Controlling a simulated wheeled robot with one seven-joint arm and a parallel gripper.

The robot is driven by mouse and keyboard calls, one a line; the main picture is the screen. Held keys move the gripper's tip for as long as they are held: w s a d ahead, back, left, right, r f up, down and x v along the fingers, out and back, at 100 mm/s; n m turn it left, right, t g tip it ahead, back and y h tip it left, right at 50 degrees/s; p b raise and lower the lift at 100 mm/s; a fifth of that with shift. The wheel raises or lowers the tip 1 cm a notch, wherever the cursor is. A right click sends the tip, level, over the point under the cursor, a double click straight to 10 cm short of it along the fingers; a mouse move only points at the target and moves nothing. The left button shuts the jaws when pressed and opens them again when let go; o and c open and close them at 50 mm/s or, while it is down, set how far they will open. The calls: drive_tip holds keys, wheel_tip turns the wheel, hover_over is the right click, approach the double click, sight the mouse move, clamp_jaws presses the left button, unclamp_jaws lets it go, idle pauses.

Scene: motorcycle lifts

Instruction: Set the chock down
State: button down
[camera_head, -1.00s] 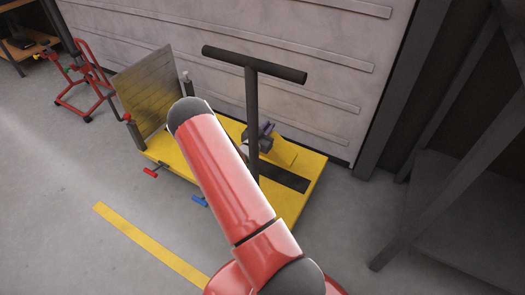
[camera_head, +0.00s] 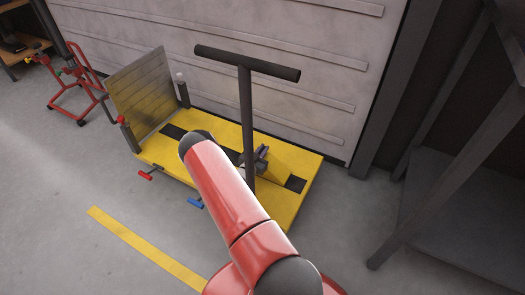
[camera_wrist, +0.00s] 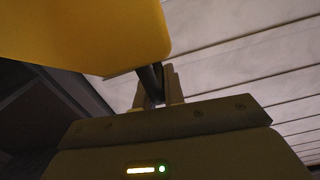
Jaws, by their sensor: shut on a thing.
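The chock (camera_head: 288,162) is a yellow block over the right part of the yellow lift platform (camera_head: 290,205), where it hides part of the black strip. In the wrist view the yellow chock (camera_wrist: 85,30) fills the upper left, with a dark bar (camera_wrist: 151,82) below it. My gripper (camera_head: 262,158) is at the chock's left side, partly behind the dark post. In the wrist view my gripper (camera_wrist: 162,88) is shut on that dark bar. I cannot tell whether the chock's underside touches the platform.
A dark T-shaped handle (camera_head: 247,70) stands upright in front of the gripper. A metal plate (camera_head: 143,90) rises at the platform's left end. Red (camera_head: 146,176) and blue (camera_head: 195,203) pedals stick out in front. A panelled wall (camera_head: 300,60) is close behind.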

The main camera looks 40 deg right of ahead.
drive_tip(key=c, duration=1.5)
unclamp_jaws()
